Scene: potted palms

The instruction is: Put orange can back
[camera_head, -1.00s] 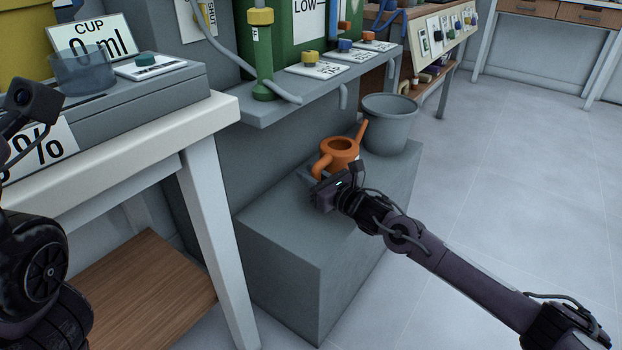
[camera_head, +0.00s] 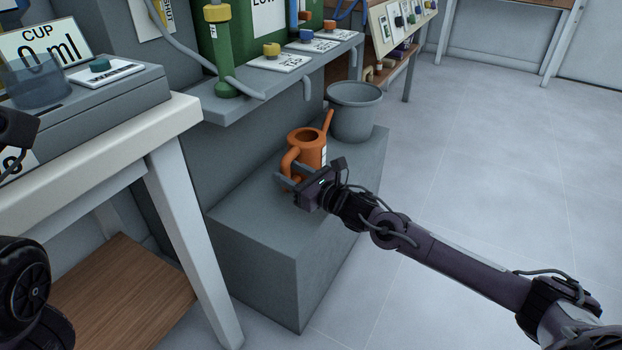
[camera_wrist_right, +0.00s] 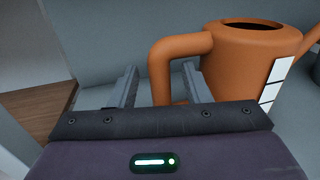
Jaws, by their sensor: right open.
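The orange can (camera_head: 308,148) is a watering can standing upright on a grey block, with its spout towards the back right. In the right wrist view the can (camera_wrist_right: 238,68) fills the upper right, its handle on the left and white marks on its side. My right gripper (camera_head: 291,173) is open at the handle. In the wrist view its fingers (camera_wrist_right: 160,85) stand on either side of the handle's upright part with gaps showing. The handle's lower end is hidden behind the gripper body. Of my left arm only dark parts show at the left edge.
A grey bucket (camera_head: 354,112) stands behind the can on the grey block (camera_head: 255,228). A grey shelf (camera_head: 275,82) with labelled valves overhangs the left side. A white table (camera_head: 100,140) with a clear cup (camera_head: 38,84) stands left. The floor at right is clear.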

